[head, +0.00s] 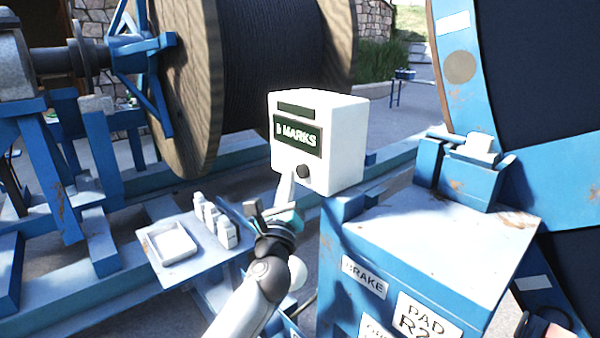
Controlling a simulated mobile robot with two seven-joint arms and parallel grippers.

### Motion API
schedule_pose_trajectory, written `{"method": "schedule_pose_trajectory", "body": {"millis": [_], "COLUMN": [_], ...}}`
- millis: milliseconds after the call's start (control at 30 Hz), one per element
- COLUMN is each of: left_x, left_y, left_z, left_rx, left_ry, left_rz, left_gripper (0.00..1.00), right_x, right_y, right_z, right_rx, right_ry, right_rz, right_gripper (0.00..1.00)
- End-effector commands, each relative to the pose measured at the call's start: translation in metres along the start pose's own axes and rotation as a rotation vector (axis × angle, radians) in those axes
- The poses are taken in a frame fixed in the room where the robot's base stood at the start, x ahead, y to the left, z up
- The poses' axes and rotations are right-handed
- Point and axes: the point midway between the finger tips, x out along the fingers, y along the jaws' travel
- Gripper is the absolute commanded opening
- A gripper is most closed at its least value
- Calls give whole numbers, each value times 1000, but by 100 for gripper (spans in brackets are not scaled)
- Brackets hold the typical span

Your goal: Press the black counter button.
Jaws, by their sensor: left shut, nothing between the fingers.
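The white counter box (345,140) stands in the middle of the head view, with a dark plate reading "MARKS" on its front. The round black counter button (303,172) is low on that front face and fully visible. My left gripper (287,184) is shut and empty, pointing up from below. In the picture its fingertips are just below and left of the button. I cannot tell how large the gap in depth is, and the button is not visibly covered.
A blue cabinet (440,240) with a "BRAKE" label stands to the right. A small shelf holds a white tray (172,243) and several small white bottles (227,232) to the left. A large cable reel (185,85) is behind.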

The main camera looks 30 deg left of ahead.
Motion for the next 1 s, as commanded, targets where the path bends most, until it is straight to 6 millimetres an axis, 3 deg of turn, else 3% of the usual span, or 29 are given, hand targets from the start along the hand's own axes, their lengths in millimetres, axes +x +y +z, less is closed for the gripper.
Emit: {"method": "schedule_pose_trajectory", "body": {"millis": [1000], "left_x": [7], "left_y": [-5], "left_z": [-5], "left_rx": [0], "left_ry": [0], "left_rz": [0], "left_gripper": [0], "right_x": [2], "right_y": [0], "right_z": [0], "right_rx": [0], "right_ry": [0], "right_rz": [0], "right_gripper": [100]}}
